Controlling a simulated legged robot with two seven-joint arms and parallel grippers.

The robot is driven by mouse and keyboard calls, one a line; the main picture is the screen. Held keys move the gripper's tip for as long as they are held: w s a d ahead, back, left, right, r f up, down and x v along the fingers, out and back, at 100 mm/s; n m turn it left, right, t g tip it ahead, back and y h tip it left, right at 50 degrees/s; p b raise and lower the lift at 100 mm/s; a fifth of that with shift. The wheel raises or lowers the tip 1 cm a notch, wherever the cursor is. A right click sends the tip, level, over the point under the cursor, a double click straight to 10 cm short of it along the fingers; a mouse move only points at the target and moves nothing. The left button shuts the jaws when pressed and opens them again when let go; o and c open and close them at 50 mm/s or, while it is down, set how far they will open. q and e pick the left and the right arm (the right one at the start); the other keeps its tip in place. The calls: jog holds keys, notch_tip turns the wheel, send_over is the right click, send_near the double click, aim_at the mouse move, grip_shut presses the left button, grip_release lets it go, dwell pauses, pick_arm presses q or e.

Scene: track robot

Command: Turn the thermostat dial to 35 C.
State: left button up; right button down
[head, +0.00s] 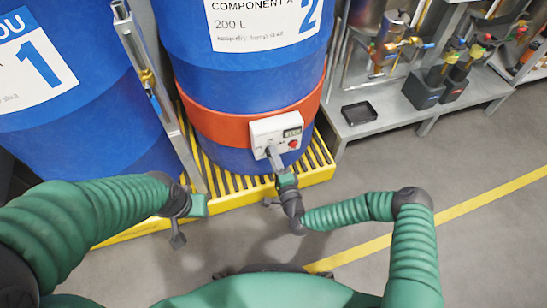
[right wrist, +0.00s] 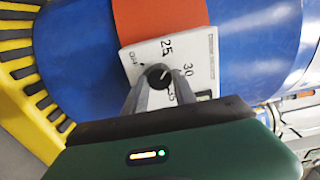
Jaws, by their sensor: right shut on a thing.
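The white thermostat box (head: 283,131) sits on the orange band (head: 215,122) around the blue drum marked 2 (head: 240,62). In the right wrist view its black dial (right wrist: 158,76) has marks 25, 30 and a partly hidden 35 around it. The dial's pale pointer line seems to aim up and right, between 25 and 30. My right gripper (head: 272,156) is shut on the dial, one finger on each side; it also shows in the right wrist view (right wrist: 156,80). My left gripper (head: 180,238) hangs low at left, away from the box; its jaws are unclear.
The box has a small display (head: 292,132) and a red button (head: 293,144). The drums stand on a yellow spill pallet (head: 315,173). A metal pipe (head: 150,90) rises left of the drum. A metal shelf (head: 385,112) with fittings stands at right. Grey floor lies open in front.

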jog(key=shift+s+a+f+m+b, duration=0.15)
jog(key=shift+m+b, duration=1.65)
jog(key=shift+m, duration=2.15)
jog(key=shift+w+f+m+b, duration=0.15)
jog(key=shift+m+b, duration=1.65)
jog(key=shift+m, duration=2.1)
jog(key=shift+s+a+f+m+b, duration=0.15)
jog(key=shift+m+b, duration=1.65)
jog(key=shift+m, duration=2.15)
jog(key=shift+d, duration=0.1)
jog(key=c, duration=1)
grip_release()
jog(key=shift+r, duration=0.15)
